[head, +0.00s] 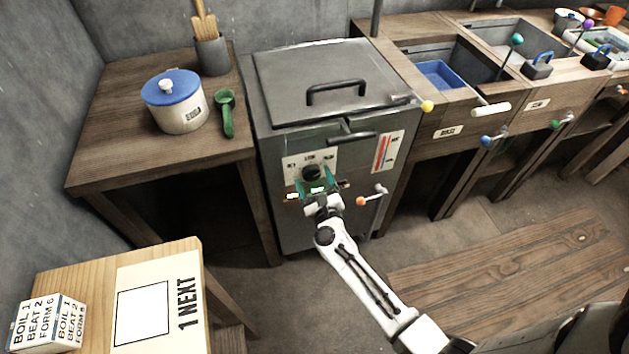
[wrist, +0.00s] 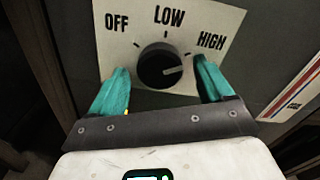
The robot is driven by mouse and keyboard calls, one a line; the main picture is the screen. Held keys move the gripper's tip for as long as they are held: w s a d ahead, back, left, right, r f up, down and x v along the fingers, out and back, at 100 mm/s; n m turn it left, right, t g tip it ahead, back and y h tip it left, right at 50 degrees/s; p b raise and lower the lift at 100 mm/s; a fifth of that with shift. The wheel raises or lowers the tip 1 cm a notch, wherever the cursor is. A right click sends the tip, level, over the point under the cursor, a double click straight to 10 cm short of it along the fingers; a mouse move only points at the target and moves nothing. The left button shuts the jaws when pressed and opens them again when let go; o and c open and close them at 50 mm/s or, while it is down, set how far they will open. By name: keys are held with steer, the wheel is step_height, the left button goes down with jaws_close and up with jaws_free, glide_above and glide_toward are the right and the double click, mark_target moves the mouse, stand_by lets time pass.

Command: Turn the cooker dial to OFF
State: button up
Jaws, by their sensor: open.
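The cooker (head: 325,85) is a grey metal box with a closed lid. Its dial (head: 311,172) is a round black knob on a white plate (wrist: 205,22) marked OFF, LOW and HIGH from left to right. In the wrist view the dial (wrist: 158,66) has a pale pointer line aimed to the right, nearest HIGH. My gripper (head: 314,182) is at the cooker's front, just below the dial in the head view. Its teal fingers are open, one on each side of the dial in the wrist view, with gaps between them and the knob.
A lever with an orange knob (head: 361,201) sticks out right of my gripper. A red-and-blue gauge (head: 388,152) is above it. A lid handle (head: 337,90) and front handle (head: 352,138) project above the dial. A wooden table (head: 110,105) with a blue-lidded pot (head: 178,112) stands left.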

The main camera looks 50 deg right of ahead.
steer(key=shift+c, duration=0.2)
steer(key=c, duration=1)
steer(key=shift+n, duration=0.3)
steer(key=n+p, duration=0.2)
steer(key=n, duration=0.3)
steer(key=shift+r+n, duration=0.15)
steer(key=shift+n, duration=0.15)
steer(key=n+p, duration=0.1)
steer(key=n, duration=0.4)
steer(key=shift+p, duration=0.3)
steer(key=n+p, duration=0.2)
steer(key=n, duration=0.4)
steer(key=shift+n, duration=0.4)
steer(key=n+p, duration=0.1)
steer(key=n, duration=0.4)
steer(key=shift+n+p, duration=0.3)
steer(key=shift+n, duration=0.1)
